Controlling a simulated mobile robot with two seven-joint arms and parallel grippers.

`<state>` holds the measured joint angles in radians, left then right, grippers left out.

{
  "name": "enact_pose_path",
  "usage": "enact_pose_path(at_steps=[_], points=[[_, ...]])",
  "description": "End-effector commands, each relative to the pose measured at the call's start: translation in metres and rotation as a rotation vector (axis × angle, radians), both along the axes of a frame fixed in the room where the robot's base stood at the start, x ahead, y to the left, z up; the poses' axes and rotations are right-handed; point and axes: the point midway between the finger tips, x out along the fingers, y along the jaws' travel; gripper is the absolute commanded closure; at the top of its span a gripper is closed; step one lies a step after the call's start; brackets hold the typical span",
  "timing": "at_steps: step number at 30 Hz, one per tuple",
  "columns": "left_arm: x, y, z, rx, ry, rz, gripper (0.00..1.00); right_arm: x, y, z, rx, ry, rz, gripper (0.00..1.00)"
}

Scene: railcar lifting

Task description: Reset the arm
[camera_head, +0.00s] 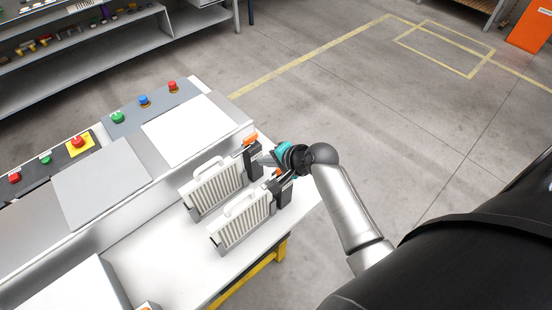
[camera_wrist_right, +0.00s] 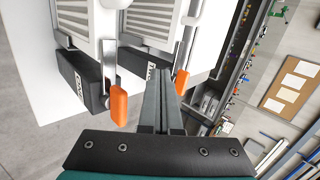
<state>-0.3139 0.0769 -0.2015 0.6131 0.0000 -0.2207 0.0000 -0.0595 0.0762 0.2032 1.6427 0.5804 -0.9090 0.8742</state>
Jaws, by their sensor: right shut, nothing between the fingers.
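My right arm reaches in from the lower right in the head view. Its right gripper (camera_head: 264,160) is at the black end blocks of two white ribbed units. In the right wrist view the gripper's fingers (camera_wrist_right: 161,72) are together and empty. They point between two orange-tipped levers, the near lever (camera_wrist_right: 119,106) and the far lever (camera_wrist_right: 181,82). I cannot tell whether the fingers touch anything. The back ribbed unit (camera_head: 215,187) and front ribbed unit (camera_head: 240,227) stand upright with handles on top. My left gripper is not in view.
The units stand on a white bench (camera_head: 150,255) with a yellow leg frame (camera_head: 252,280). A raised console with colored buttons (camera_head: 143,101) runs behind them. Shelves (camera_head: 80,50) stand at the top left.

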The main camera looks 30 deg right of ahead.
Motion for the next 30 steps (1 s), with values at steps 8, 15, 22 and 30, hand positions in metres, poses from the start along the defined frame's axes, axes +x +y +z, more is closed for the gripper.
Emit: enact_pose_path(at_steps=[8,15,22,30], points=[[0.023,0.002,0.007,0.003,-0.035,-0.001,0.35,-0.027,-0.007,0.025,-0.002,0.002,-0.001,1.00],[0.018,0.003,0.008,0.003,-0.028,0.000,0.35,-0.035,-0.009,0.033,-0.001,0.002,-0.002,1.00],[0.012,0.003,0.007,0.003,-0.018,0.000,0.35,-0.037,-0.009,0.033,-0.007,0.004,0.005,1.00],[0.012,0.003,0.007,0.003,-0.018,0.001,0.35,-0.100,0.025,0.028,-0.365,0.073,0.399,1.00]])
